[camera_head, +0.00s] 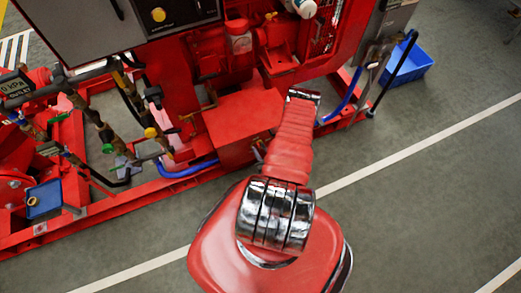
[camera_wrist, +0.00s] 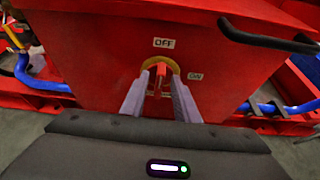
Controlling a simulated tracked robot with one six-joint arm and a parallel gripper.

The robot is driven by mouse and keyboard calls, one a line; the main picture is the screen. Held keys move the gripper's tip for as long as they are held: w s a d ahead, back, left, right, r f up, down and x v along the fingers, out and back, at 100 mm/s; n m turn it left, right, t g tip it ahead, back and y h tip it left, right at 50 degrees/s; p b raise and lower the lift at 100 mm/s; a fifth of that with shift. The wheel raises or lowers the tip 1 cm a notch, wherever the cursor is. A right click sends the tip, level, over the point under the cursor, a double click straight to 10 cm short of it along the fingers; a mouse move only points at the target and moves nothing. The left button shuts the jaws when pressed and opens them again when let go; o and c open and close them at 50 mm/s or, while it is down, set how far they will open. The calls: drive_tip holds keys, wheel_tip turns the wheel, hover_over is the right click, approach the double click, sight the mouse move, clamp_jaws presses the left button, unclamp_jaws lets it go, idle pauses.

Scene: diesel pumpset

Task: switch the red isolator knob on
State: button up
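The red isolator knob (camera_wrist: 161,69) is in the wrist view, on a round yellow plate on a red panel (camera_wrist: 95,60). Its handle stands about upright, pointing to the OFF label (camera_wrist: 164,42) above it. The ON label (camera_wrist: 195,76) is to the right of the yellow plate. My gripper (camera_wrist: 161,76) is open, with its two grey fingers on either side of the knob. Narrow gaps seem to show beside the handle; contact cannot be told. In the head view the knob is not visible, and my arm hides most of my gripper.
A black bar (camera_wrist: 265,38) crosses at the upper right in the wrist view. Blue hoses (camera_wrist: 40,82) run at both sides. In the head view, pipes and valves (camera_head: 110,130) are left, and a blue crate (camera_head: 408,65) stands right on open floor.

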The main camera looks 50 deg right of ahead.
drive_tip(key=shift+c, duration=0.4)
clamp_jaws()
drive_tip(key=shift+d, duration=0.1)
